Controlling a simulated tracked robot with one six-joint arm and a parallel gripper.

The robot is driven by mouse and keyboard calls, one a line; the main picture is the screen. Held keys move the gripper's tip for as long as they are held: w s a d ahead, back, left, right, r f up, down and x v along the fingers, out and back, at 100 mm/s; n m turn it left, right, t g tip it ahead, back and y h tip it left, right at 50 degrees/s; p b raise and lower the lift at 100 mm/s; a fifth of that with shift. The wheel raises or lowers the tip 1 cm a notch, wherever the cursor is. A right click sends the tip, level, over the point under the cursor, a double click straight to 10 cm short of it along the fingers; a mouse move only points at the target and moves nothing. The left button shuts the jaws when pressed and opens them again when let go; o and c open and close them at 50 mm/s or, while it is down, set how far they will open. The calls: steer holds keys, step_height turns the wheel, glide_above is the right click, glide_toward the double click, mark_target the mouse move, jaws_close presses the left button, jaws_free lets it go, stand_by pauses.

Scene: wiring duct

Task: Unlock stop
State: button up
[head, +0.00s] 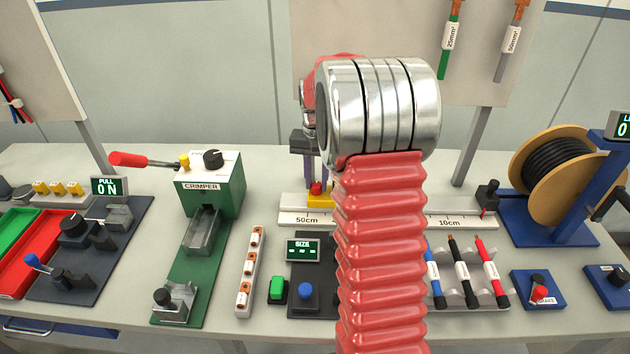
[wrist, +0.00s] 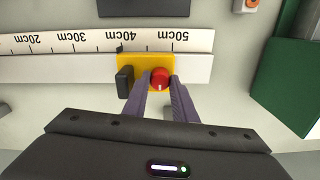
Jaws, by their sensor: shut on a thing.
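The stop is a yellow block (wrist: 137,65) on the white ruler rail (wrist: 60,70), between about the 40cm and 50cm marks in the wrist view. A round red knob (wrist: 160,78) with a short white line sits on it, and a dark tab (wrist: 125,82) is at its left side. My gripper (wrist: 158,88) has its two purple fingers on either side of the knob and is shut on it. In the head view the yellow block (head: 321,202) and red knob (head: 316,188) show beside my arm, which hides the middle of the ruler.
A green crimper (head: 212,195) stands left of the ruler, and a cable spool (head: 555,170) stands at the right. The SIZE unit (head: 303,250) and a white strip of connectors (head: 250,270) lie in front. Several coloured cables (head: 460,270) lie right of my arm.

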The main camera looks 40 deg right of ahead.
mark_target(317, 184)
steer(key=shift+w+d+r, duration=0.1)
steer(key=shift+w+r, duration=0.05)
steer(key=o, duration=1)
steer(key=shift+o, duration=0.2)
step_height(317, 184, up, 14)
steer(key=shift+f, duration=0.25)
